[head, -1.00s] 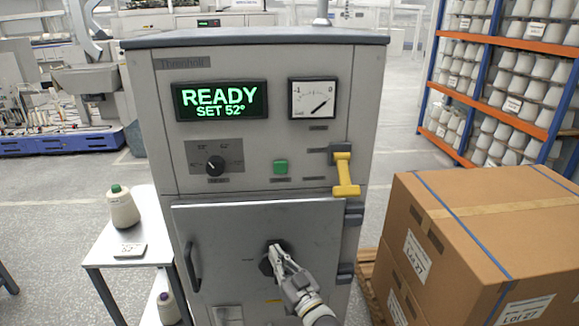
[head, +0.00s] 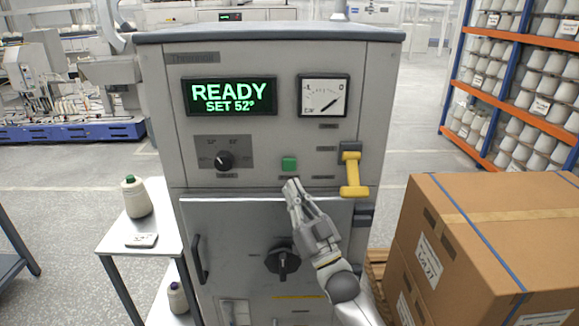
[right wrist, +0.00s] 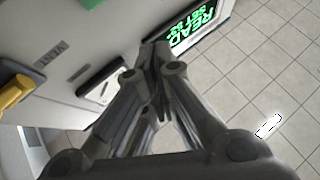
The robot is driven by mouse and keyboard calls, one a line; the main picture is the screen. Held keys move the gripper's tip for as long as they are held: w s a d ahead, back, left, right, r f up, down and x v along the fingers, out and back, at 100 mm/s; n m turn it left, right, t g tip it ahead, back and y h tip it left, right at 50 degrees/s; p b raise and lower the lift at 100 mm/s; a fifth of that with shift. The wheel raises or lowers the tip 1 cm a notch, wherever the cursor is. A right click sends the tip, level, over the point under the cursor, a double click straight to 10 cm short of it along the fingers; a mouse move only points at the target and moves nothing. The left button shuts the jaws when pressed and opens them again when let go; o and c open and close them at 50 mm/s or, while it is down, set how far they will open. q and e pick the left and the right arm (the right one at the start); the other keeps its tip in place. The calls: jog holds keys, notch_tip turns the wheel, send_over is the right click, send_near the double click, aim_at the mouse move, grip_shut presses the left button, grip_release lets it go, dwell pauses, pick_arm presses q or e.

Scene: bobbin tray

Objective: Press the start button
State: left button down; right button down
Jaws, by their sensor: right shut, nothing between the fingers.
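The green start button (head: 289,163) is on the grey machine's front panel, below the display and gauge. In the right wrist view a green patch, likely the button (right wrist: 97,18), shows at the top edge. My right gripper (head: 291,183) is shut and empty, its fingertips just below the button in the head view. I cannot tell whether they touch the panel. The display (head: 230,96) reads "READY SET 52°" and also shows in the right wrist view (right wrist: 196,28). My left gripper is not in view.
A yellow lever handle (head: 354,178) sits right of the button. A selector knob (head: 224,160) is to its left. The door's dark knob (head: 282,262) is below. Stacked cartons (head: 480,225) stand at right; a side table (head: 125,238) with a cone stands at left.

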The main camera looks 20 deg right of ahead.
aim_at(293, 171)
jog(key=w+b, duration=0.1)
jog(key=w, duration=0.1)
jog(key=w+d+b, duration=0.1)
jog(key=w+b, duration=0.1)
jog(key=w, duration=0.1)
jog(key=w+d+b, duration=0.1)
jog(key=w+b, duration=0.1)
jog(key=w, duration=0.1)
jog(key=shift+w+d, duration=0.2)
dwell(1.3)
jog(key=shift+w+d+b, duration=0.1)
jog(key=shift+w+b, duration=0.3)
